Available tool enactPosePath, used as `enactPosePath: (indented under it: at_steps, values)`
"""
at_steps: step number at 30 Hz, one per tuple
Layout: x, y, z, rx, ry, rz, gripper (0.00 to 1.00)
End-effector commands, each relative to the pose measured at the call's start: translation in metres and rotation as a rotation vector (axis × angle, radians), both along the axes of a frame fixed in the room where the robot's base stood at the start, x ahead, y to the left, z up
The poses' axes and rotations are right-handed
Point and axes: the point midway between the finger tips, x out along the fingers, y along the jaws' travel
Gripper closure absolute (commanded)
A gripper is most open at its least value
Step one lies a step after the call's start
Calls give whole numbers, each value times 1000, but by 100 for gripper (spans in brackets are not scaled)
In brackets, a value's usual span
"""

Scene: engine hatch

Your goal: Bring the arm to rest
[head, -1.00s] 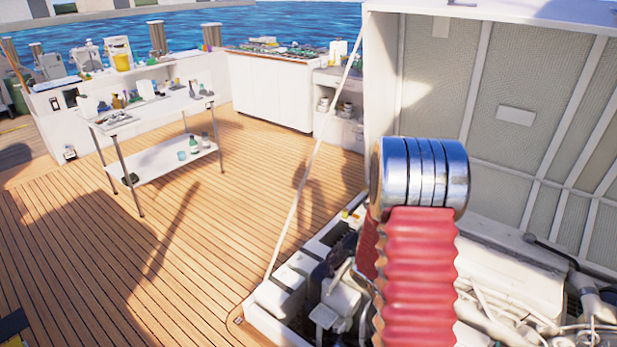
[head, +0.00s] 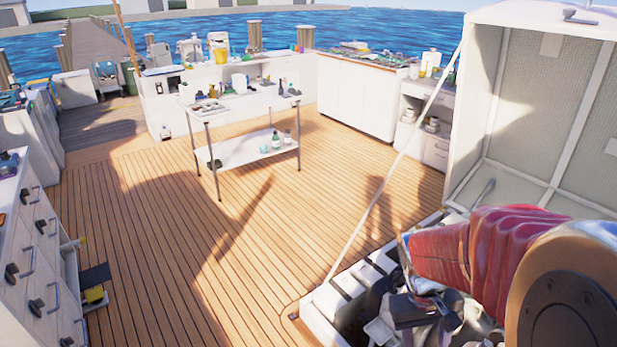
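My arm shows at the lower right of the head view, a red ribbed sleeve with a large round dark joint cap close to the camera. It lies across the open engine hatch (head: 330,318). The raised hatch lid (head: 530,110), white with grey mesh panels, stands open behind the arm.
A thin white stay (head: 397,162) slants up to the lid. A white table (head: 245,104) with bottles stands mid-deck. White counters (head: 355,95) line the back. A drawer cabinet (head: 30,265) is at the left. The wooden deck (head: 180,230) between is largely clear.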

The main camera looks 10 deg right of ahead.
Motion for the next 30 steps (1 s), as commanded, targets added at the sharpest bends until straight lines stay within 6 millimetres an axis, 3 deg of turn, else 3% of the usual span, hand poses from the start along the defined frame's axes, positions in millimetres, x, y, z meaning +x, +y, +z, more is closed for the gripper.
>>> enactPosePath:
  at_steps: [18,30]
  values:
    - [9,94,85,115,-362,13,54]
    - [-1,134,143,141,-578,120,54]
